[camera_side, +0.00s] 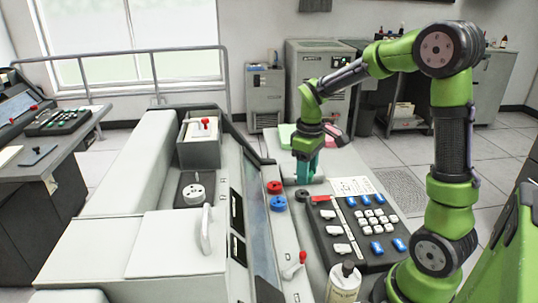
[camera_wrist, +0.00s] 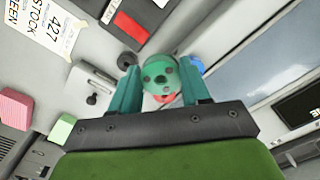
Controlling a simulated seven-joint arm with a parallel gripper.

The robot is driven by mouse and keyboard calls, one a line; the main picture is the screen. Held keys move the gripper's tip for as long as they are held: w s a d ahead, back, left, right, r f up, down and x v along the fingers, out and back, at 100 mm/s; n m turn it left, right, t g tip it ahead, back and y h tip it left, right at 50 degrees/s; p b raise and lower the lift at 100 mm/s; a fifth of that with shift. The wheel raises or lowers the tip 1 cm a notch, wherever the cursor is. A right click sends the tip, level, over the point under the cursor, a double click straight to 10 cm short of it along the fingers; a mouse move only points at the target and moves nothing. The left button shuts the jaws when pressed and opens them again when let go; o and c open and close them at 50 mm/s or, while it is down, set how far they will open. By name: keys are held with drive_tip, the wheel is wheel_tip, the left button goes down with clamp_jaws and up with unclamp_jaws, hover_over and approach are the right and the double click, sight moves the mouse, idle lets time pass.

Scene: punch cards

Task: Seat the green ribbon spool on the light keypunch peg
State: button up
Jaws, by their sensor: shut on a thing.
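The green ribbon spool (camera_wrist: 159,76) sits between my two teal fingers in the wrist view, its round face with dark holes turned to the camera. My gripper (camera_wrist: 160,84) is shut on it. In the side view my gripper (camera_side: 307,170) points down over the light console top, behind the red and blue spools, and the green spool cannot be made out there. I cannot pick out the light keypunch peg with certainty; the held spool covers part of the surface below. How far the spool is above the surface is unclear.
A red spool (camera_side: 274,187), a blue spool (camera_side: 278,203) and a dark round piece (camera_side: 302,195) stand close to my gripper. The keypad (camera_side: 365,230) and a printed card (camera_side: 353,186) lie to the right. Green (camera_wrist: 62,128) and pink (camera_wrist: 15,108) blocks lie nearby.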

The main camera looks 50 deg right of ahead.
wheel_tip(320, 180, up, 17)
drive_tip(key=n, duration=0.5)
hover_over(200, 181)
drive_tip(key=f, duration=0.1)
drive_tip(key=shift+f, duration=3.85)
drive_tip(key=shift+f, duration=0.45)
drive_tip(key=shift+f, duration=0.4)
drive_tip(key=shift+f, duration=0.3)
drive_tip(key=shift+f, duration=0.25)
drive_tip(key=shift+f, duration=0.35)
